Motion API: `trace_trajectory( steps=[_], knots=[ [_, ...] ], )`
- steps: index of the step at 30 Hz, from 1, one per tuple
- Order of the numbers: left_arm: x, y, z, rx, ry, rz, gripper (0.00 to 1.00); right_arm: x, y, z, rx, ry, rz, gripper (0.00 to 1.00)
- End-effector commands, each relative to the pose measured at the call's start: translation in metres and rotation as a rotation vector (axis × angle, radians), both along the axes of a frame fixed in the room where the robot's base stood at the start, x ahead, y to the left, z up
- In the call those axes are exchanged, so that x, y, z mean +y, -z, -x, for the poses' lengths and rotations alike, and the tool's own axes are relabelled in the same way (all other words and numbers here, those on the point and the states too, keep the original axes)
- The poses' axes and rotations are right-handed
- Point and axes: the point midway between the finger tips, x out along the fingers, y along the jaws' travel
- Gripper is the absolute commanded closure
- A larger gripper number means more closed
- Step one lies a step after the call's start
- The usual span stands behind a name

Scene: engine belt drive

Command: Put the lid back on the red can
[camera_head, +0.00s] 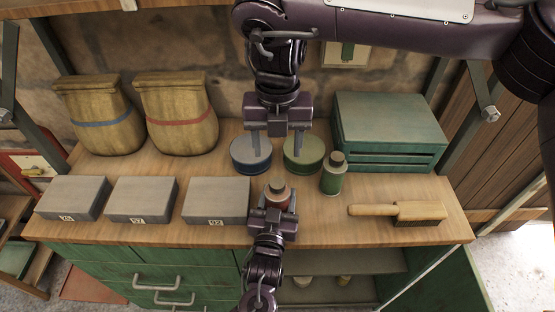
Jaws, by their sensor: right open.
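The red can (283,203) stands upright near the front edge of the bench. It has a narrower top, and I cannot tell whether a lid sits on it. My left gripper (277,202) comes in from the bottom, with its fingers on both sides of the can, shut on it. The gripper's body hides the can's lower part. My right gripper (278,150) hangs behind the red can, pointing down. It is open and looks empty, and its fingers overlap a blue round tin and a green round tin. I cannot make out a separate lid.
The blue tin (251,154) and the green tin (304,155) stand behind. A green can (333,179) stands right of the red can. A brush (405,211), a green crate (389,120), grey boxes (217,199) and two sacks (177,115) share the bench (330,228).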

Motion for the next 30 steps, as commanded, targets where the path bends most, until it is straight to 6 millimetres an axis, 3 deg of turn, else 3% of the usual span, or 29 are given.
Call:
trace_trajectory(
  steps=[4,13,14,15,19,30],
  knots=[
    [0.0,-0.0002,-0.0001,-0.001,0.0,0.0,1.0,0.0,-0.0122,0.0,-0.001,0.0,0.001,0.43],
    [-0.0001,-0.0004,-0.0001,-0.001,0.0,0.0,1.0,0.0,-0.0139,0.0003,0.001,0.0,0.001,0.43],
    [-0.0001,-0.0004,-0.0001,-0.001,0.0,0.0,0.46,0.0,-0.0139,0.0003,0.001,0.0,0.001,0.43],
    [-0.0001,-0.0004,-0.0001,-0.001,0.0,0.0,0.41,0.0,-0.0138,0.0003,0.001,0.0,0.001,0.43],
    [-0.0001,-0.0003,-0.0001,-0.001,0.0,0.0,0.24,0.0,-0.0137,0.0003,0.001,0.0,0.0,0.43],
    [0.0009,0.0019,0.0073,0.001,0.001,0.0,0.23,0.0,-0.0111,0.0003,0.001,0.0,0.001,0.43]
  ],
)
